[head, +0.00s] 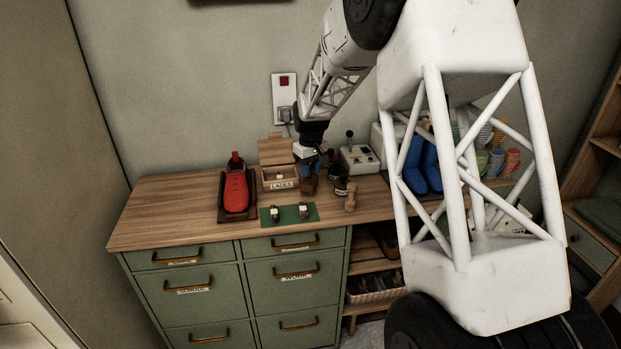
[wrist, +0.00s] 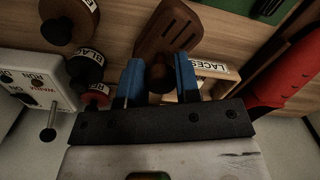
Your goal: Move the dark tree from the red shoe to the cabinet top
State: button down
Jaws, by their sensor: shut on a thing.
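The dark tree (wrist: 168,30) is a dark brown wooden shoe tree with slots in its front part. My gripper (wrist: 158,75) is shut on its knob end, between two blue fingers. In the head view the tree (head: 309,187) hangs below my gripper (head: 308,165), right of the laces box; I cannot tell whether it touches the cabinet top (head: 160,207). The red shoe (head: 236,190) lies on a dark base at the left of the top, apart from the tree. It also shows at the right of the wrist view (wrist: 275,75).
The laces box (head: 281,184) stands close left of my gripper. Dark polish containers (head: 341,188) and a pale wooden piece (head: 351,198) stand to the right. A grey switch box (head: 359,159) is behind. A green mat (head: 289,214) lies in front. The far left top is clear.

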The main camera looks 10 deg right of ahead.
aim_at(311, 167)
dwell(0.3)
jog(key=shift+f, duration=1.75)
jog(key=shift+f, duration=0.1)
jog(key=c, duration=0.8)
grip_release()
notch_tip(311, 167, up, 12)
jog(key=shift+r, duration=0.15)
jog(key=shift+s, duration=0.1)
